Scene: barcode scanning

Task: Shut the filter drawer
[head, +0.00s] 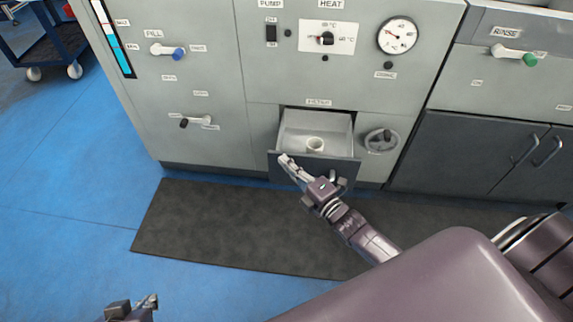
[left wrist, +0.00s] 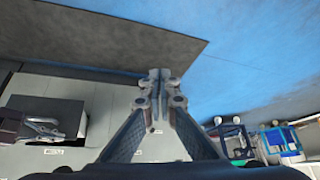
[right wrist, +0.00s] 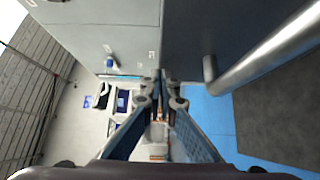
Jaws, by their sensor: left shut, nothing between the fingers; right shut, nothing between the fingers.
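The filter drawer (head: 352,140) stands open in the lower middle of the grey panel, its dark front (head: 322,167) pulled out toward me. A small white cup-like piece (head: 315,144) sits inside it. My right gripper (head: 284,159) is shut and empty, its fingertips at the left end of the drawer front's top edge; I cannot tell whether they touch. It is also shut in the right wrist view (right wrist: 163,75), close to a dark surface with a silver bar handle (right wrist: 265,50). My left gripper (head: 152,299) is shut and empty, low over the floor, well away from the drawer.
A valve knob (head: 382,138) is right of the drawer, and a black-handled lever (head: 195,121) is to its left. Dark cabinet doors (head: 465,150) stand at the right. A dark mat (head: 220,225) lies on the clear blue floor. A cart (head: 45,40) stands back left.

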